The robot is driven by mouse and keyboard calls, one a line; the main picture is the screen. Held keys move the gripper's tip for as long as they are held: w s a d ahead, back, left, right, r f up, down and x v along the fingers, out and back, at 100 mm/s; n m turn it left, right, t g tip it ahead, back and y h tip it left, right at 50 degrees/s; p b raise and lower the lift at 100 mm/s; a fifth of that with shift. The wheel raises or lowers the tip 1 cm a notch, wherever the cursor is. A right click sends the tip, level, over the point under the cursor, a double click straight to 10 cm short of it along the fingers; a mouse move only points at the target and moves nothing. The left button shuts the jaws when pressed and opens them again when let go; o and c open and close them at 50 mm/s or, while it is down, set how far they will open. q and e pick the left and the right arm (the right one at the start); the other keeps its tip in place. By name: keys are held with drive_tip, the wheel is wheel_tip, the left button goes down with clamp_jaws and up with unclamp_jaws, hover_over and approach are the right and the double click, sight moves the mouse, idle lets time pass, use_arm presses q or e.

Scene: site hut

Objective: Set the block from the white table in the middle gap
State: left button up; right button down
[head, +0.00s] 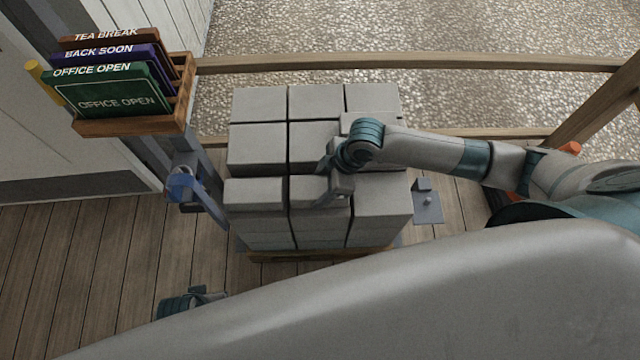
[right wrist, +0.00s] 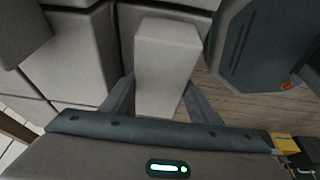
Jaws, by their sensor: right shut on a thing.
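A stack of grey blocks (head: 258,145) stands in three columns on a wooden pallet (head: 280,256). My right gripper (head: 335,190) reaches in from the right over the stack's near middle. It is shut on a grey block (head: 310,190), which also shows between the two fingers in the right wrist view (right wrist: 167,60). The held block is at the middle column, between the near left block (head: 255,192) and the right column (head: 382,200). I cannot tell whether it touches what is under it. My left gripper (head: 190,302) shows only partly at lower left. No white table is in view.
A wooden rack with OFFICE OPEN, BACK SOON and TEA BREAK signs (head: 115,98) stands at upper left. A blue fitting (head: 183,185) is on a post left of the stack. Wooden rails (head: 420,62) run behind it. The plank floor (head: 90,250) at left is clear.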

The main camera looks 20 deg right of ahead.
drive_tip(key=shift+f, duration=0.15)
use_arm(q)
drive_tip(key=shift+w+r, duration=0.1)
drive_tip(key=shift+r, duration=0.25)
use_arm(e)
drive_tip(key=c, duration=0.6)
unclamp_jaws()
drive_tip(key=shift+f, duration=0.15)
drive_tip(key=shift+d+r, duration=0.15)
drive_tip(key=shift+r, duration=0.35)
use_arm(q)
drive_tip(key=shift+a+f+p, duration=0.1)
drive_tip(key=shift+f+p, duration=0.7)
drive_tip(key=shift+f, duration=1.8)
use_arm(e)
drive_tip(key=shift+v, duration=8.25)
use_arm(q)
drive_tip(key=shift+r, duration=0.1)
use_arm(e)
drive_tip(key=shift+s, duration=0.1)
